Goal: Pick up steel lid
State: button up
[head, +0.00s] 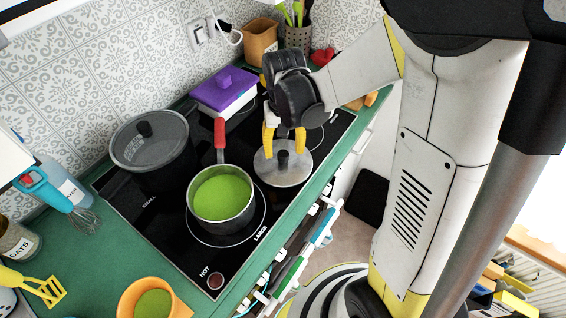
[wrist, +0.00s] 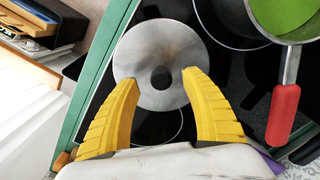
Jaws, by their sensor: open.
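The steel lid (head: 291,174) is a round grey metal disc with a black knob (head: 283,158). It lies on the black cooktop near its right end, by the front edge. In the wrist view the lid (wrist: 183,55) shows face-on, with its knob (wrist: 161,78) between my fingertips. My gripper (head: 284,143) has yellow fingers that are open and point down over the lid; in the wrist view its fingertips (wrist: 160,78) stand to either side of the knob, apart from it. Nothing is held. I cannot tell the exact height of the fingertips above the lid.
A pot of green soup (head: 222,193) with a red handle (head: 219,133) stands just left of the lid. A grey lidded pot (head: 151,145) stands farther left. A purple-lidded box (head: 224,91) stands behind. The green counter edge (head: 323,181) runs along the front.

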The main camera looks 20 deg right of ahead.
aim_at(283, 154)
notch_tip(283, 154, down, 4)
jog(key=shift+w+r+b, duration=0.15)
jog(key=shift+r+b, duration=0.05)
jog(key=shift+b, duration=0.35)
jog(key=shift+r, duration=0.1)
grip_shut()
jog(key=shift+r+p, duration=0.35)
jog(key=shift+r, duration=0.25)
notch_tip(283, 154, up, 3)
jog(key=shift+p, duration=0.7)
jog(key=s+d+r+p, duration=0.3)
jog(key=s+d+r, duration=0.3)
jog(key=s+d, duration=0.2)
jog(key=shift+d+r, duration=0.2)
jog(key=shift+r, duration=0.2)
